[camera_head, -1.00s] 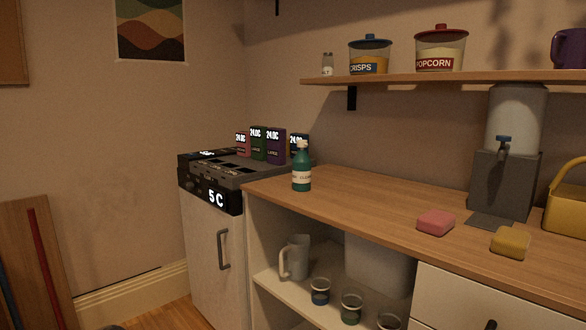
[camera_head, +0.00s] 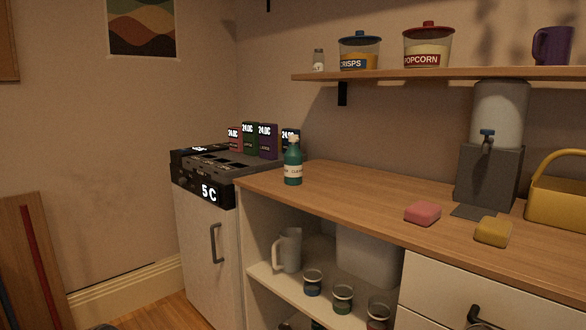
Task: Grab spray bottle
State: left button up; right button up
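A green spray bottle (camera_head: 293,167) with a pale nozzle and a white label stands upright on the wooden counter (camera_head: 350,189), near its left end. Nothing touches it and it is in full view. Neither of my grippers shows in the head view.
A pink sponge (camera_head: 422,213) and a yellow sponge (camera_head: 493,232) lie on the counter, with a water dispenser (camera_head: 490,175) and yellow basket (camera_head: 558,203) behind. A black unit (camera_head: 205,179) with small boxes stands left. A shelf (camera_head: 430,74) hangs above.

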aim_at(294, 166)
jog(key=k+z, duration=0.3)
jog(key=z, duration=0.25)
jog(key=i+j+z, duration=0.15)
jog(key=j+z, duration=0.15)
jog(key=j, duration=0.2)
jog(key=i+j+z, duration=0.1)
jog(key=j+z, duration=0.2)
jog(key=j, duration=0.2)
jog(key=j+z, duration=0.3)
jog(key=j, duration=0.2)
jog(key=i, duration=0.05)
